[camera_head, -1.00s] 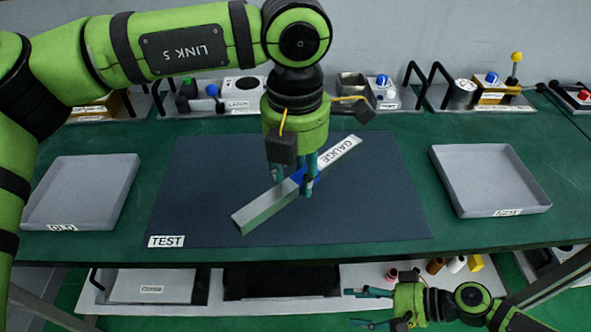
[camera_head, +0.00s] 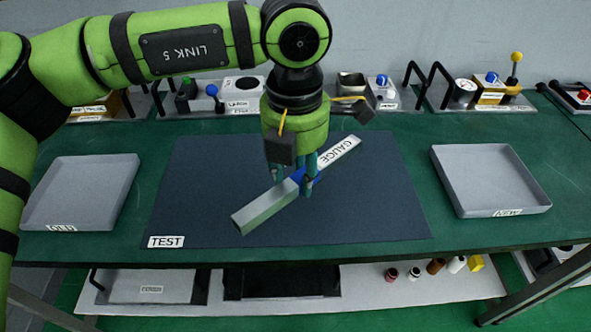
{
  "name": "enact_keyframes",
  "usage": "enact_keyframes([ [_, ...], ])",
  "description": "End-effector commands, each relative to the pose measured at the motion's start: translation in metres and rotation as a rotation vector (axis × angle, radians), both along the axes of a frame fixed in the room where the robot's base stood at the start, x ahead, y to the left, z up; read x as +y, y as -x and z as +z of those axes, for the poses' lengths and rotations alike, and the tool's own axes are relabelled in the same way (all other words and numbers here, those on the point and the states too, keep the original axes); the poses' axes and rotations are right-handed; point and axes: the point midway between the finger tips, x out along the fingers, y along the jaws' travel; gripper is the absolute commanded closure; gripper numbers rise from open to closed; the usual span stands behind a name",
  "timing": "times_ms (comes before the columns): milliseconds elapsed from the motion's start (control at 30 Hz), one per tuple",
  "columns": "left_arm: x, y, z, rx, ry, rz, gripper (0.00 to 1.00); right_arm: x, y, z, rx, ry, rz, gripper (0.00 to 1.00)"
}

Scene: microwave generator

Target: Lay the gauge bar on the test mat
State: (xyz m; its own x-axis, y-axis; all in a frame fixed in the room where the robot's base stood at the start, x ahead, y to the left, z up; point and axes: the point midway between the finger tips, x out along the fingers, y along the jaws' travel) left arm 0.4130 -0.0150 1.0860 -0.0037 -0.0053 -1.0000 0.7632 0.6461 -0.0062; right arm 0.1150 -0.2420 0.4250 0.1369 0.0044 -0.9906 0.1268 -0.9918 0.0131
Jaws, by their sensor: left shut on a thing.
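The gauge bar (camera_head: 264,207) is a long grey bar with a blue middle and a white GAUGE label at its far end. It lies diagonally over the dark blue test mat (camera_head: 210,190), from near left to far right. My left gripper (camera_head: 293,184) points down and is shut on the bar's blue middle, which its fingers partly cover. I cannot tell whether the bar touches the mat or hangs just above it. My right gripper is out of view.
A grey tray (camera_head: 33,215) labelled OLD stands left of the mat, and another tray (camera_head: 545,207) labelled NEW stands right. Instruments with knobs and handles line the back. A lower shelf (camera_head: 375,308) holds several small parts. The mat around the bar is clear.

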Motion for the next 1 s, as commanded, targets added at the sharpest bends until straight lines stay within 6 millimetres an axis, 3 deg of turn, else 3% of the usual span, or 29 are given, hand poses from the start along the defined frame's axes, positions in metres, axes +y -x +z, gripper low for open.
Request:
enact_keyframes([
  [100, 0.000, 0.000, 0.001, -0.001, 0.001, 0.000, 1.00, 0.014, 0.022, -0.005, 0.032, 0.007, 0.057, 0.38],
  [200, 0.000, 0.000, 0.001, -0.001, 0.001, 0.000, 1.00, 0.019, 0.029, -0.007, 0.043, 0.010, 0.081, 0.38],
  [667, 0.004, -0.001, -0.002, 0.000, 0.003, -0.045, 1.00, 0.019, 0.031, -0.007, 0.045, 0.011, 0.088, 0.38],
  [767, 0.014, -0.004, -0.007, 0.002, 0.008, -0.147, 1.00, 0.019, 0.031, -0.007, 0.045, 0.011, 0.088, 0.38],
  [1000, 0.053, -0.011, -0.029, -0.003, 0.023, -0.588, 1.00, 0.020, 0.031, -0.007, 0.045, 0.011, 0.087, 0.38],
])
